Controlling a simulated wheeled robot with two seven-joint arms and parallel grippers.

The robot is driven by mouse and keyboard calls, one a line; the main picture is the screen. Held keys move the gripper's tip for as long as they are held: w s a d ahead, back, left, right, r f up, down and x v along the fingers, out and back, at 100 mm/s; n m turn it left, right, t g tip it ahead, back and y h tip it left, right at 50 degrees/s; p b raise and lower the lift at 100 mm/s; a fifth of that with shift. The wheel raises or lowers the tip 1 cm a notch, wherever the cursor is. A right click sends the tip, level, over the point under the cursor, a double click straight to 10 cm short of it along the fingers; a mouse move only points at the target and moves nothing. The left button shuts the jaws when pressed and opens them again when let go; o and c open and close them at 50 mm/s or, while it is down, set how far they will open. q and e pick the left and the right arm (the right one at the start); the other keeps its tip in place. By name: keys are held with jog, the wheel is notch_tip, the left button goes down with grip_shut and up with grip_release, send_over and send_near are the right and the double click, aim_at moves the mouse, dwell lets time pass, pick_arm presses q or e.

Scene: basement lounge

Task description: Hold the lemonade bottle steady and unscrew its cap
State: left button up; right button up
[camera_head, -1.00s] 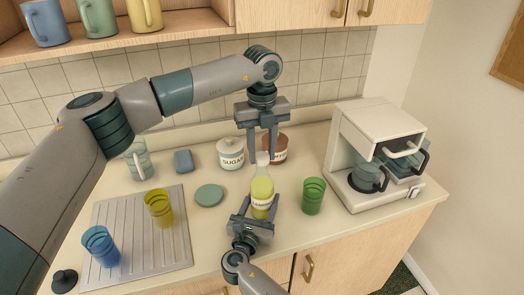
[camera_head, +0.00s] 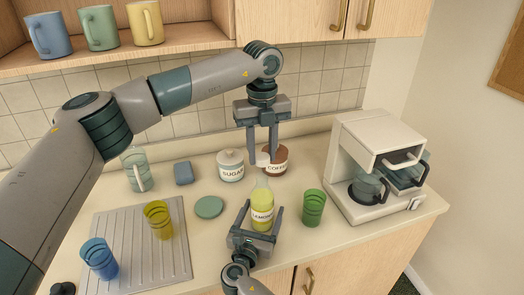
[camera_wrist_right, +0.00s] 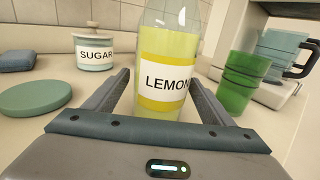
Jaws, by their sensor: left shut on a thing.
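The lemonade bottle (camera_head: 262,212) stands upright on the counter, yellow inside with a clear neck; its white label shows in the right wrist view (camera_wrist_right: 165,82). The bottle's neck is bare at the top. My left gripper (camera_head: 263,160) points down above the bottle, shut on the white cap (camera_head: 262,159), with a gap between cap and neck.
Sugar (camera_head: 230,166) and coffee (camera_head: 275,159) jars stand behind the bottle. A green cup (camera_head: 313,208) and coffee machine (camera_head: 375,165) are to the right. A green disc (camera_head: 209,207), blue and yellow cups on the drainer (camera_head: 135,265) are to the left.

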aim_at(262, 157)
jog(key=shift+s, duration=0.1)
pick_arm(q)
jog(key=shift+f, duration=0.25)
pick_arm(e)
jog(key=shift+s+a+f, duration=0.15)
jog(key=shift+s+a, duration=0.05)
jog(key=shift+s, duration=0.4)
pick_arm(q)
notch_tip(262, 157, down, 2)
jog(key=b, duration=0.3)
jog(key=shift+f, duration=0.25)
pick_arm(e)
jog(key=v, duration=1)
jog(key=shift+s+a, duration=0.1)
jog(key=shift+s, duration=0.2)
pick_arm(q)
jog(key=shift+s, duration=0.1)
